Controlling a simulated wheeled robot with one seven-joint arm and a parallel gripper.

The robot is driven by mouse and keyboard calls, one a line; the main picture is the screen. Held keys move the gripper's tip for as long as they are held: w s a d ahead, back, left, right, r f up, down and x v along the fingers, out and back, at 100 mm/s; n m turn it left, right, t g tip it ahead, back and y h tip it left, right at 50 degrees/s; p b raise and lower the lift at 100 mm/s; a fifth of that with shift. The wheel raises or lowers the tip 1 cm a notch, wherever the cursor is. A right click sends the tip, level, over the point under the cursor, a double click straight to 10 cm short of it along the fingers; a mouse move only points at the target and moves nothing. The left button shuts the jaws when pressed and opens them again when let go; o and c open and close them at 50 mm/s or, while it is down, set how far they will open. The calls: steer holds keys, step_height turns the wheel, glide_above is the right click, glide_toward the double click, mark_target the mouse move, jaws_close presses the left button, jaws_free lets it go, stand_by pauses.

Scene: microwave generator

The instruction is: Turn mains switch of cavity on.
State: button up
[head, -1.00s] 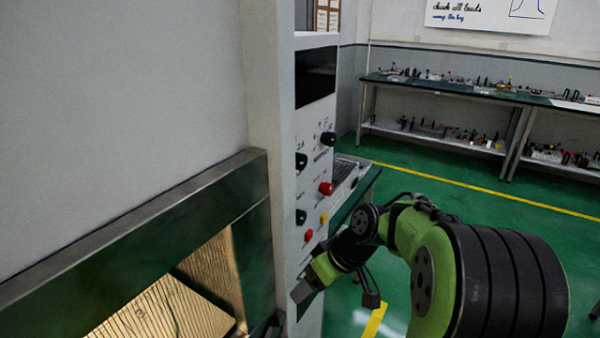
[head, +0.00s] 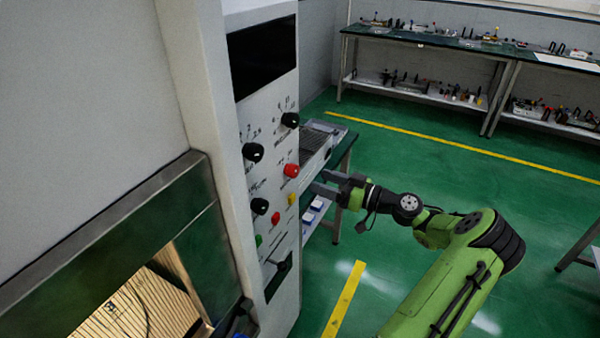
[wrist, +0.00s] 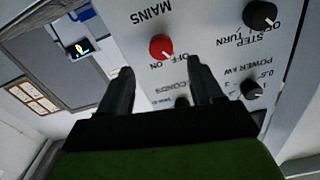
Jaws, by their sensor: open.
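The mains switch is a red round knob (head: 291,170) on the light control panel of the cavity cabinet. In the wrist view the red knob (wrist: 162,47) shows upside down with the labels MAINS, ON and OFF. My gripper (head: 318,182) is open and empty, to the right of the red knob in the head view. In the wrist view my gripper (wrist: 160,67) has its two fingers apart, and the knob shows between and beyond their tips. The fingers appear apart from the knob.
Black knobs (head: 253,152) sit near the red one, with a yellow button (head: 292,198), a small red button (head: 276,218) and a green button (head: 258,240) below. A dark screen (head: 263,57) is above. A bench (head: 345,150) stands behind the gripper.

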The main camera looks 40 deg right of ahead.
mark_target(297, 173)
steer(key=x, duration=0.7)
steer(key=shift+w, duration=0.1)
steer(key=shift+a, duration=0.1)
steer(key=shift+c, duration=0.4)
steer(key=c, duration=1)
